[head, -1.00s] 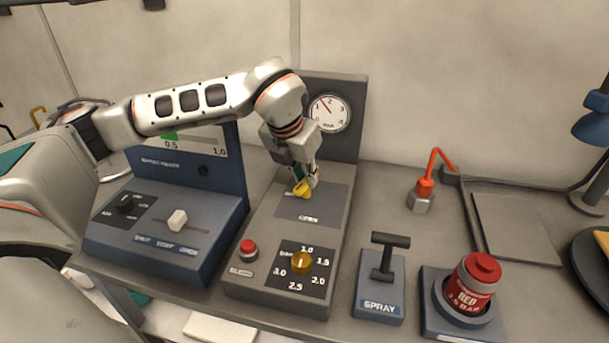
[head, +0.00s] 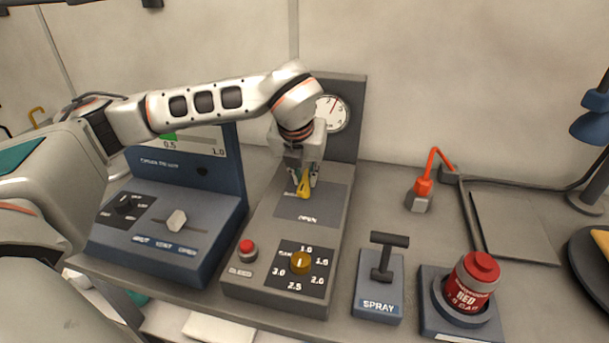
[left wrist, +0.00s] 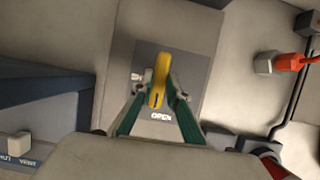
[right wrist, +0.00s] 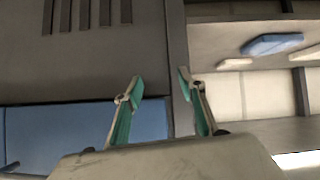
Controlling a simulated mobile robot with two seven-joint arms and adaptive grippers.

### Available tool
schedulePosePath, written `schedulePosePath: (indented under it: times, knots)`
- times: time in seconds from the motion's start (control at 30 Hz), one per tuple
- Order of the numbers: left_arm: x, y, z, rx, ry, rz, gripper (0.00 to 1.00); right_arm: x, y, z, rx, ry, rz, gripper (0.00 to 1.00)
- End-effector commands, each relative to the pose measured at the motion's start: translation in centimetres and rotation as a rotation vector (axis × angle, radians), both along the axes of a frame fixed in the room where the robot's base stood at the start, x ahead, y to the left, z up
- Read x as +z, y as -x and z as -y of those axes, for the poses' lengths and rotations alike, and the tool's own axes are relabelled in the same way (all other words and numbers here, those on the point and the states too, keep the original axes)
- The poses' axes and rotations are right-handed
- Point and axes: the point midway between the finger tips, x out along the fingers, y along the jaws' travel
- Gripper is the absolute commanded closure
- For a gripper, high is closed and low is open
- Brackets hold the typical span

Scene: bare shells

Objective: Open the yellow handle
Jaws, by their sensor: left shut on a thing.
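The yellow handle (head: 305,183) stands on the dark plate of the grey pressure console. In the head view its tip points down toward the OPEN label (head: 307,218). My left gripper (head: 303,178) is over the console and shut on the yellow handle. In the left wrist view the yellow handle (left wrist: 160,80) lies between the green-lined fingers, and its lower end is near the OPEN text. My right gripper (right wrist: 158,90) shows only in the right wrist view. Its fingers are apart with nothing between them.
The gauge (head: 332,113) stands behind the handle. A blue console (head: 165,235) is on the left. A SPRAY lever (head: 383,265) and red can (head: 470,285) are on the right.

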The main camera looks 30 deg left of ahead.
Motion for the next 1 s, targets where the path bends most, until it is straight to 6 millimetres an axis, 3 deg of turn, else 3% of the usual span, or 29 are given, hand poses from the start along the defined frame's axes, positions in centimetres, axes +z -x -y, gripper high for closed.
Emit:
schedulePosePath:
  times: [0.07,0.1,0.13,0.17,0.57,0.67,1.0]
  knots:
    - [0.0,0.0,0.0,0.002,0.001,-0.002,1.0,0.0,0.0,0.0,0.0,0.0,0.0,0.6]
    - [0.0,0.0,0.0,0.002,0.001,-0.002,0.77,0.0,0.0,0.0,0.0,0.0,0.0,0.6]
    - [0.0,0.0,0.0,0.002,0.001,-0.002,0.69,0.0,0.0,0.0,0.0,0.0,0.0,0.6]
    - [0.0,0.0,0.0,0.002,0.001,-0.002,0.68,0.0,0.0,0.0,0.0,0.0,0.0,0.6]
    - [0.4,0.1,0.0,0.0,0.001,0.001,0.68,-0.1,0.1,0.1,0.001,0.004,-0.001,0.6]
    - [1.5,0.5,0.2,0.0,0.0,0.003,0.68,0.0,0.0,0.1,0.0,0.002,0.0,0.6]
    - [7.8,3.0,0.8,0.001,0.0,0.004,0.68,0.0,0.0,0.0,0.001,0.001,0.0,0.6]
